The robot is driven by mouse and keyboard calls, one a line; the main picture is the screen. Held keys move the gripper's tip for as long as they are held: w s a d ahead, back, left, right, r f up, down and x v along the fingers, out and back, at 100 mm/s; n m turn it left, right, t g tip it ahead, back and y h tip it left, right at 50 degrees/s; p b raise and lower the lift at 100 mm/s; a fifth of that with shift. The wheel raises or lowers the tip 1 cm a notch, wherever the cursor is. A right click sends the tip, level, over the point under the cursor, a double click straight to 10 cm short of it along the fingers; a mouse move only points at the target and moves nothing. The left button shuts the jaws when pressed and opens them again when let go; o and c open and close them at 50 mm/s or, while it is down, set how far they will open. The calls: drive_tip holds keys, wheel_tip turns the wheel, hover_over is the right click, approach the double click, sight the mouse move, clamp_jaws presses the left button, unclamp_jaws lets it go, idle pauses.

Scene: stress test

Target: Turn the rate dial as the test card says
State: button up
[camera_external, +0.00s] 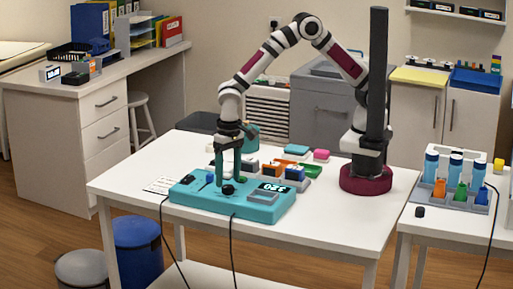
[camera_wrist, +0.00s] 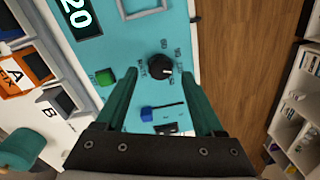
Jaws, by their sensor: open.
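A teal device (camera_external: 232,203) lies on the white table and carries a lit display (camera_wrist: 77,14), whose visible digits read 20 in the wrist view. The black rate dial (camera_wrist: 159,67) is on its face, with a white pointer mark and small printed marks around it; it also shows in the external view (camera_external: 227,189). My gripper (camera_external: 229,181) points down over the dial. Its two teal fingers (camera_wrist: 159,76) are apart, one on each side of the dial, with no visible contact. A white card (camera_external: 159,185) lies left of the device; its print is too small to read.
A green button (camera_wrist: 105,77) and a blue slider (camera_wrist: 149,113) sit near the dial. Lettered boxes (camera_wrist: 27,68) stand beside the device. Black cables hang over the table's front edge. A side table at right holds blue-capped bottles (camera_external: 431,165).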

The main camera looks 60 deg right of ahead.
sight(230, 185)
wheel_tip(230, 185, up, 14)
drive_tip(key=shift+d+f, duration=0.2)
drive_tip(key=shift+d, duration=0.1)
drive_tip(key=shift+s+d, duration=0.1)
drive_tip(key=s+d+r, duration=0.1)
drive_tip(key=s+d, duration=0.2)
drive_tip(key=d, duration=0.4)
drive_tip(key=s+d+r+m, duration=0.1)
drive_tip(key=s+d+r, duration=0.15)
drive_tip(key=d, duration=0.45)
drive_tip(key=s+d+r, duration=0.1)
drive_tip(key=s+d, duration=0.3)
drive_tip(key=d, duration=0.3)
drive_tip(key=s+d+f, duration=0.1)
drive_tip(key=s+d, duration=0.1)
drive_tip(key=s, duration=0.2)
drive_tip(key=s+d+f+m+y, duration=0.1)
drive_tip(key=s+d+f, duration=0.1)
drive_tip(key=s, duration=0.3)
drive_tip(key=shift+s+d+f, duration=0.25)
drive_tip(key=shift+d+f, duration=0.05)
drive_tip(key=shift+d, duration=0.1)
